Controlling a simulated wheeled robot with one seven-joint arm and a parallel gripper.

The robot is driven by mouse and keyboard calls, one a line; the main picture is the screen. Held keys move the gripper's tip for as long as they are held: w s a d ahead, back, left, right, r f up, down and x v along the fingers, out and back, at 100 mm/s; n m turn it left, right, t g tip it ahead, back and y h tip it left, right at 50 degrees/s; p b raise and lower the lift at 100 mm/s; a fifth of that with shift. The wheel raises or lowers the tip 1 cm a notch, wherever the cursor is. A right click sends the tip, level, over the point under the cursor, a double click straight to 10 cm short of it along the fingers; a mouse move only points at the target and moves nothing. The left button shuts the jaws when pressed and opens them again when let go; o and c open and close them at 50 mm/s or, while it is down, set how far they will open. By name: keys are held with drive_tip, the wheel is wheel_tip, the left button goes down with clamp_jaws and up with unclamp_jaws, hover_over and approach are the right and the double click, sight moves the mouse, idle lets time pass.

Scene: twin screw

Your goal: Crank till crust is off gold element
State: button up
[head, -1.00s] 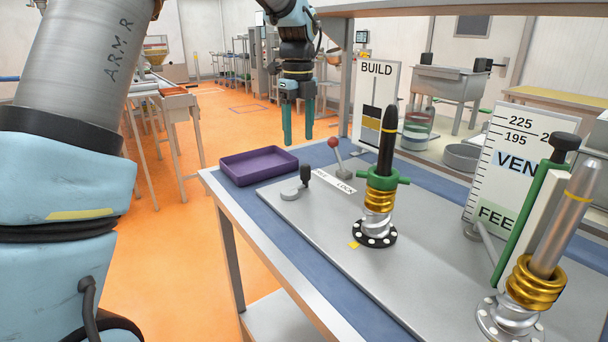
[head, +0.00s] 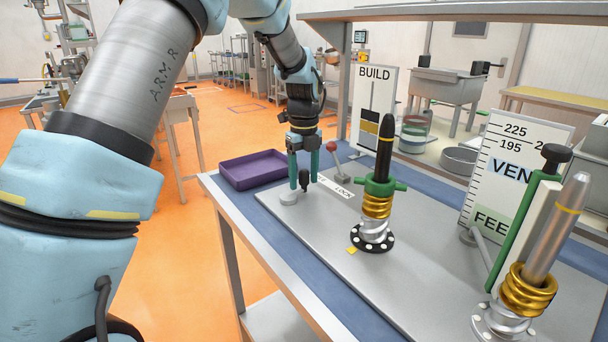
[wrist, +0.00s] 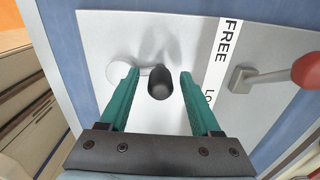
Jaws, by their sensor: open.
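My gripper (head: 304,186) is open, with its teal fingers pointing down on either side of the black crank knob (head: 304,178). In the wrist view the knob (wrist: 160,82) stands between the fingers, with clear space on both sides. The knob's arm runs to a round grey hub (head: 289,198) on the plate. A black screw post (head: 386,150) with a green cross handle (head: 381,187) and gold threaded element (head: 377,206) stands in a flanged base. A second gold element (head: 527,290) sits around a grey post at the right. Crust on either gold element cannot be made out.
A red-knobbed lever (head: 332,147) stands beside the FREE/LOCK label, right of my gripper. A purple tray (head: 258,169) lies to the left. The BUILD gauge (head: 373,110) and the VEN/FEE scale board (head: 512,170) stand behind the posts.

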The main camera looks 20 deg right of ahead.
clamp_jaws()
idle(0.5)
